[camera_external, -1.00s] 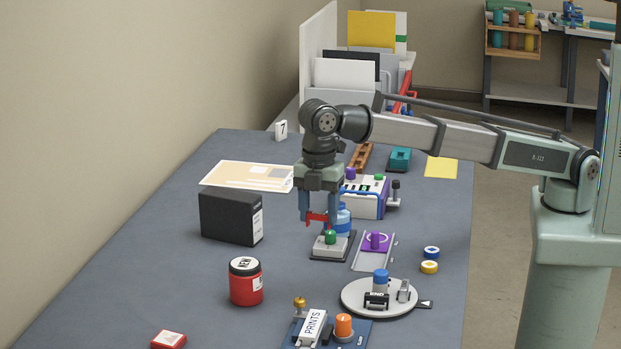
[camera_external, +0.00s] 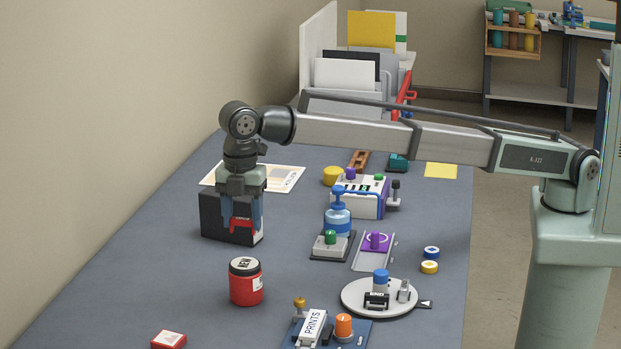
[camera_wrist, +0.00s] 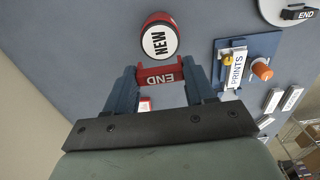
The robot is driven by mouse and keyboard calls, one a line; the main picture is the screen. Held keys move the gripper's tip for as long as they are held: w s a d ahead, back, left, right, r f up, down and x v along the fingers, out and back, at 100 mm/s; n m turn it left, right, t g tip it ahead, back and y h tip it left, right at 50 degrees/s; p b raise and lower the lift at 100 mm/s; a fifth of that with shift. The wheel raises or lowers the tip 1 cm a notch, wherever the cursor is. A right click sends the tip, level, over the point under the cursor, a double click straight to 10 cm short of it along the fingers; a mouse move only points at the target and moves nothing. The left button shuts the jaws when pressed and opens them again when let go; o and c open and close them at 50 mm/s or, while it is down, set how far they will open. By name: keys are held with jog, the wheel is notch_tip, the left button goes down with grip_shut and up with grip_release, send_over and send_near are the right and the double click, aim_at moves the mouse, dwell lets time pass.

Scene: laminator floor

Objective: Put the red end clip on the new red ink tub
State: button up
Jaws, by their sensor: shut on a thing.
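The red end clip (camera_external: 242,226), marked END in the wrist view (camera_wrist: 160,76), is held between the fingers of my gripper (camera_external: 242,222). My gripper is shut on it and holds it in the air, in front of the black box in the outside view. The new red ink tub (camera_external: 246,283) stands upright on the table with a black lid. Its white lid label reading NEW (camera_wrist: 158,42) shows in the wrist view just beyond the clip. The clip and tub are apart in the outside view.
A black box (camera_external: 222,216) stands behind my gripper. A round plate (camera_external: 350,296) carries another END clip (camera_external: 376,300). A blue PRINTS fixture (camera_external: 318,330) is at the front, and a small red block (camera_external: 169,340) lies front left. Table around the tub is clear.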

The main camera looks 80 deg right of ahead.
aim_at(242, 219)
jog(key=shift+f, duration=3.4)
jog(key=shift+f, duration=0.15)
jog(key=o, duration=1)
notch_tip(242, 219, up, 12)
jog(key=shift+r, duration=0.15)
